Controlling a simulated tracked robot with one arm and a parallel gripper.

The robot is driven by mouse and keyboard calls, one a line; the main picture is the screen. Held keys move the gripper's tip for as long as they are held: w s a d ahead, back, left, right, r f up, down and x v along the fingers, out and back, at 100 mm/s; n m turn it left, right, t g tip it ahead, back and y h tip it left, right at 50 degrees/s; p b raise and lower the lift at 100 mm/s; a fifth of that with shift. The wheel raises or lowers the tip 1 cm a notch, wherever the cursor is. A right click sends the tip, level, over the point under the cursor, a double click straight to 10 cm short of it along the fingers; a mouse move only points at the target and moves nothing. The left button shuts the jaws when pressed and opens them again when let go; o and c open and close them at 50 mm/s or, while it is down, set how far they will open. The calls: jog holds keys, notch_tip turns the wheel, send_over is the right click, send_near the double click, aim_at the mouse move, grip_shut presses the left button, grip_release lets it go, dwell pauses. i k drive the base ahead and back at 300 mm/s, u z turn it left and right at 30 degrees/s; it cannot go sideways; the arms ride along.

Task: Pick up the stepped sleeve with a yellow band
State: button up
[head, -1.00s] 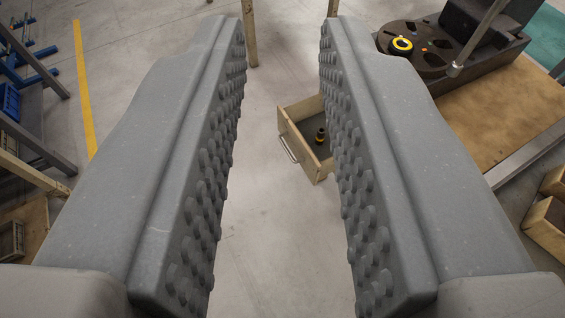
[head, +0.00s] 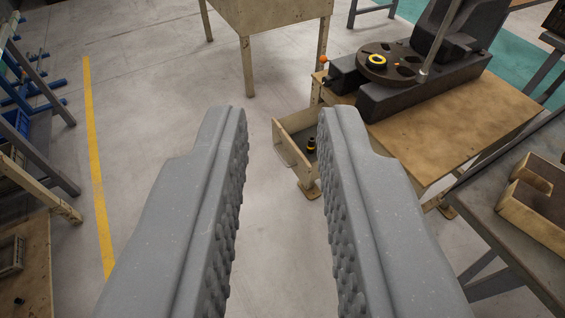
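A small dark part with a yellow band (head: 311,145) stands in an open wooden drawer (head: 292,150), near the right fingertip in the picture. It looks like the stepped sleeve, but it is too small to make out its steps. Another dark part with a yellow ring (head: 377,62) sits on the round plate of the arbor press (head: 405,68). My gripper (head: 283,115) is open and empty, its studded grey fingers apart with floor showing between them. It is short of the drawer and touches neither part.
The press stands on a wooden bench (head: 480,115) at the right; the drawer is at its left end. A small orange knob (head: 323,60) is near the press. A dark table with wooden trays (head: 540,205) is at lower right. Another wooden table (head: 280,25) is behind. Floor at left-centre is clear.

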aim_at(311, 145)
jog(key=z, duration=0.2)
jog(key=i, duration=1)
jog(key=u, duration=2.8)
jog(key=i, duration=0.25)
jog(key=z, duration=0.1)
